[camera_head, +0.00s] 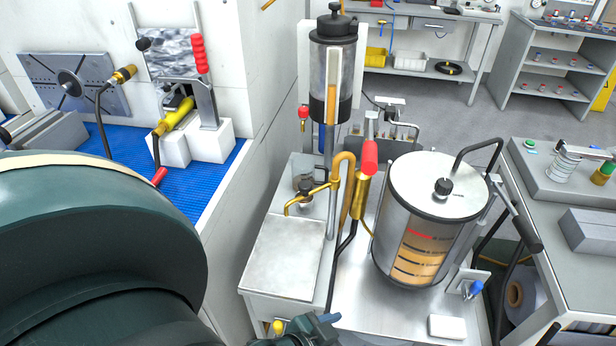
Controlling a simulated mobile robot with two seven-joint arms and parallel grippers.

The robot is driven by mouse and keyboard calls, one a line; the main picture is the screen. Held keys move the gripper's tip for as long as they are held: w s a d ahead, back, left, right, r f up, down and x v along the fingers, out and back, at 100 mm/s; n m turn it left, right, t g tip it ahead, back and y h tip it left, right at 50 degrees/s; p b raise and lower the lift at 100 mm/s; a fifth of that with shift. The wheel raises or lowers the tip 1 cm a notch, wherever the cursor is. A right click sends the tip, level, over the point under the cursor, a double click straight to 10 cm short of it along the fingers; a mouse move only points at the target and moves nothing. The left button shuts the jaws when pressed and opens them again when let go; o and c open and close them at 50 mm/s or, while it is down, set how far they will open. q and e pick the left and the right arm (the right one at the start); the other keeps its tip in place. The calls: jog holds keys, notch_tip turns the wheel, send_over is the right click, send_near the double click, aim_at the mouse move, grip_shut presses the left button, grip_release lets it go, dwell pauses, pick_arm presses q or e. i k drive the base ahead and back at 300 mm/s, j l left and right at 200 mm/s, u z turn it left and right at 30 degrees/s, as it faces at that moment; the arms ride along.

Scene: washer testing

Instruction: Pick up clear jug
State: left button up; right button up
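I cannot make out a separate clear jug in this view. A transparent cylinder (332,85) with a black lid and amber liquid showing in its gauge stands upright on a post at the centre. A large round metal tank (405,225) with a lidded top, a black handle and a graduated amber window stands on the steel bench to its right. My large dark arm link fills the lower left. A small dark part with a yellow knob (278,327) shows at the bottom edge; I cannot tell what it belongs to. Neither gripper's fingers can be made out.
The steel bench (285,258) has a bare plate at its left. A brass tap (308,196), a red-handled valve (368,160) and hoses crowd its middle. A blue mat (195,190) with fixtures is at left. A grey worktable (575,265) is at right.

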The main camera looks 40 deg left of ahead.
aim_at(303, 167)
jog(key=u, duration=1.3)
